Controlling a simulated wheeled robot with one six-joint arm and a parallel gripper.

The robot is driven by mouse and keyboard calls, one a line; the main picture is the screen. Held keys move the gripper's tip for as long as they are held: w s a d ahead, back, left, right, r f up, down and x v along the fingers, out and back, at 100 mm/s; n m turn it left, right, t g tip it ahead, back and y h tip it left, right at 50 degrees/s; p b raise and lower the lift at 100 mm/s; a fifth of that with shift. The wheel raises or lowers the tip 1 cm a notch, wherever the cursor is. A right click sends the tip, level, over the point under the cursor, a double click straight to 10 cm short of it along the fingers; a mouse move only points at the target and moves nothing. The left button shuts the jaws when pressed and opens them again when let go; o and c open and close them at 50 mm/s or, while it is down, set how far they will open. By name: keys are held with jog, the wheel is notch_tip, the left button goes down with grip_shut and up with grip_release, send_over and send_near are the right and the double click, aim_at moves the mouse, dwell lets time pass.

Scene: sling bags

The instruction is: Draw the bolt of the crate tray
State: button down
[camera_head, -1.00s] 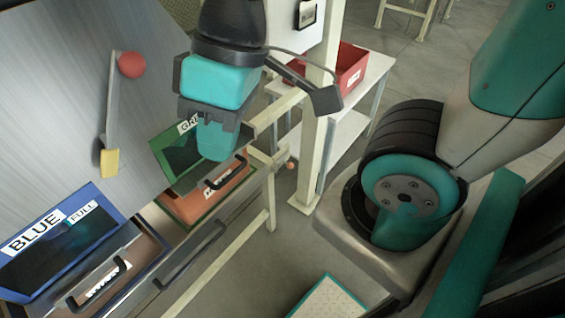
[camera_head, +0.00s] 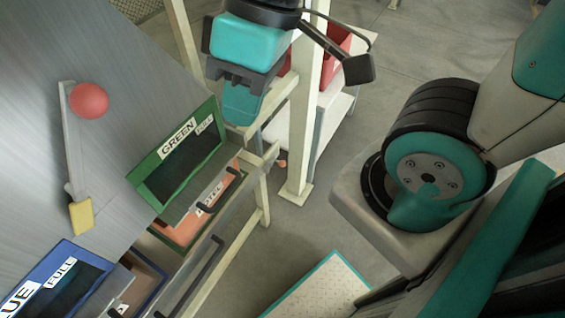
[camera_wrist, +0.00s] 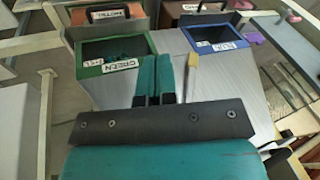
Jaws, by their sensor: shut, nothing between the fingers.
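The orange crate (camera_head: 212,199) with a dark handle and a "HOTEL" label sits below the green-framed opening (camera_head: 148,176). Its front also shows at the top left of the wrist view (camera_wrist: 115,12). A small orange knob (camera_head: 282,163) shows beside the pale frame right of that crate; I cannot tell whether it is the bolt. My gripper (camera_head: 240,108) is shut and empty, above and behind the green opening in the head view. Its fingers (camera_wrist: 154,75) point toward the gap between the green and blue openings in the wrist view.
A blue-framed opening (camera_head: 62,284) is at lower left. A grey lever with a red ball (camera_head: 89,100) and yellow end (camera_head: 81,214) lies on the metal surface. A pale post (camera_head: 303,110) stands by a white cart (camera_head: 329,120). Floor shows right of the frame.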

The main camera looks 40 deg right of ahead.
jog(key=w+d+f+n+h+b, duration=0.2)
jog(key=w+d+f+n+b, duration=0.3)
jog(key=f+b, duration=0.6)
jog(key=w+d+f+n+t+h+b, duration=0.1)
jog(key=w+d+f+n+b, duration=0.5)
jog(key=f, duration=1.5)
jog(key=w+d+f+n+h+b, duration=0.4)
jog(key=w+d+f+n+b, duration=0.2)
jog(key=f+b, duration=1)
jog(key=shift+w+f+t+b, duration=0.35)
jog(key=shift+w+t+b, duration=0.05)
jog(key=shift+w, duration=0.55)
jog(key=w+d+f+b, duration=0.3)
jog(key=d+f+b, duration=0.2)
jog(key=f, duration=0.5)
jog(key=shift+w+d+f, duration=0.15)
jog(key=shift+w+d, duration=0.1)
jog(key=shift+d, duration=0.2)
